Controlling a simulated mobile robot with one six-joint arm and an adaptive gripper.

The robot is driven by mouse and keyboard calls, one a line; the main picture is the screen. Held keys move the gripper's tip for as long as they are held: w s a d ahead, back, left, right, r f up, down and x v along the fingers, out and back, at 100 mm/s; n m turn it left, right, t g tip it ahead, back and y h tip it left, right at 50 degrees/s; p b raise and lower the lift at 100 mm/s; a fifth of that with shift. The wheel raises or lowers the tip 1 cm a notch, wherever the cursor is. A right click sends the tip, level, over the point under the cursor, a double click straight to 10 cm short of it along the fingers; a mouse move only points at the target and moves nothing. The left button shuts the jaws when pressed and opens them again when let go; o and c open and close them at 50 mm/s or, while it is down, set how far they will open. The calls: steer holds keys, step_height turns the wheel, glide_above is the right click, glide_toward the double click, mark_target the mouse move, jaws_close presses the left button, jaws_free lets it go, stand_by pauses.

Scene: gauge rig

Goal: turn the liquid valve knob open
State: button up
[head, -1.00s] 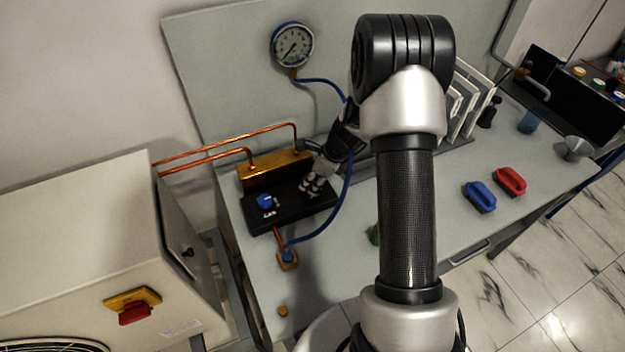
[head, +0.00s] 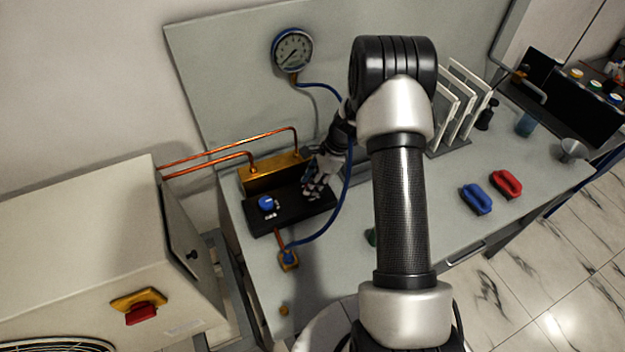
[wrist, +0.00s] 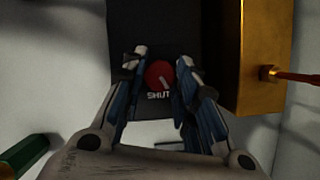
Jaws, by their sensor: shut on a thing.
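A red knob (wrist: 159,74) with a pale pointer line sits on the black manifold block in the wrist view, with the word SHUT printed beside it. The pointer line is directed towards that word. My gripper (wrist: 161,58) has a finger on each side of the red knob and is closed on it. In the head view my gripper (head: 318,186) is down at the right part of the black block (head: 290,212) and hides the red knob. A blue knob (head: 267,203) is on the left part of the same block.
A brass block (head: 262,177) with copper pipes stands behind the black block, also close to my gripper in the wrist view (wrist: 258,60). A blue hose (head: 340,205) loops past my gripper. A gauge (head: 292,50) hangs on the back panel. The bench front is mostly clear.

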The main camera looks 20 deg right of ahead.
steer(key=n, duration=0.2)
steer(key=n+g, duration=0.1)
steer(key=n, duration=0.1)
steer(key=n+g, duration=0.1)
steer(key=n, duration=0.1)
steer(key=shift+w, duration=0.25)
steer(key=n+g, duration=0.1)
steer(key=n, duration=0.2)
steer(key=n+g+h, duration=0.1)
steer(key=n, duration=0.1)
steer(key=shift+w+a+n, duration=0.1)
steer(key=shift+n, duration=0.3)
steer(key=o, duration=1.1)
steer(key=shift+c, duration=0.2)
steer(key=v, duration=1.2)
steer(key=shift+w+g, duration=0.15)
steer(key=shift+g, duration=0.15)
steer(key=shift+a, duration=0.1)
